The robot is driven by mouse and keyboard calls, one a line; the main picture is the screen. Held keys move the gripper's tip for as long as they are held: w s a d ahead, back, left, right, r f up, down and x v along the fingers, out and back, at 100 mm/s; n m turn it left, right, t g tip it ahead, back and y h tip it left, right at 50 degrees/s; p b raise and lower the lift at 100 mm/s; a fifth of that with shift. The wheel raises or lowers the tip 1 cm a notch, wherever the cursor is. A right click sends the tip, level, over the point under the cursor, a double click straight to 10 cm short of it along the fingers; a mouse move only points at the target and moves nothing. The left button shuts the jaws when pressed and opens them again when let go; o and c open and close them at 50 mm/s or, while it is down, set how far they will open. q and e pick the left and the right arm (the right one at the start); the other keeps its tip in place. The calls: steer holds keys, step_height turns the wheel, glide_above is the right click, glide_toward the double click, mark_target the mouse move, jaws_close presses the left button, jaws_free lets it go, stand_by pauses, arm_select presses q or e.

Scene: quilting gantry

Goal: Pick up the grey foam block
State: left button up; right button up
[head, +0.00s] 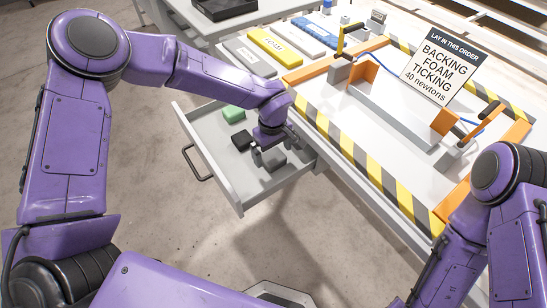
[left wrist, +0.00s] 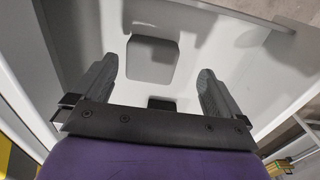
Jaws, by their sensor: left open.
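The grey foam block (head: 275,160) lies on the floor of an open drawer, close to my left gripper. In the left wrist view the grey block (left wrist: 152,62) shows ahead of and between the two fingers, with a gap to each. My left gripper (head: 271,150) is open and empty, pointing down into the drawer; its two fingers also show in the left wrist view (left wrist: 158,85). Whether the fingers are down at the block's height I cannot tell. My right arm shows at the right, but its gripper is not in view.
The drawer (head: 200,152) also holds a green block (head: 233,114) and a black block (head: 241,140), beside my left gripper. The table edge with yellow-black tape (head: 345,148) rises to the right. A sign (head: 443,69) stands on the table. The drawer's front floor is clear.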

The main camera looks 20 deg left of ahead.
mark_target(273, 156)
arm_select(q)
steer(key=f, duration=0.2)
steer(key=w+f, duration=0.1)
steer(key=f, duration=0.1)
steer(key=w+f, duration=0.1)
steer(key=shift+w+a+f+p, duration=0.15)
steer(key=shift+a+f+p, duration=0.05)
steer(key=shift+f+p, duration=0.2)
steer(key=shift+s+r, duration=0.25)
steer(key=shift+s, duration=0.1)
steer(key=shift+c, duration=0.3)
steer(key=c, duration=0.9)
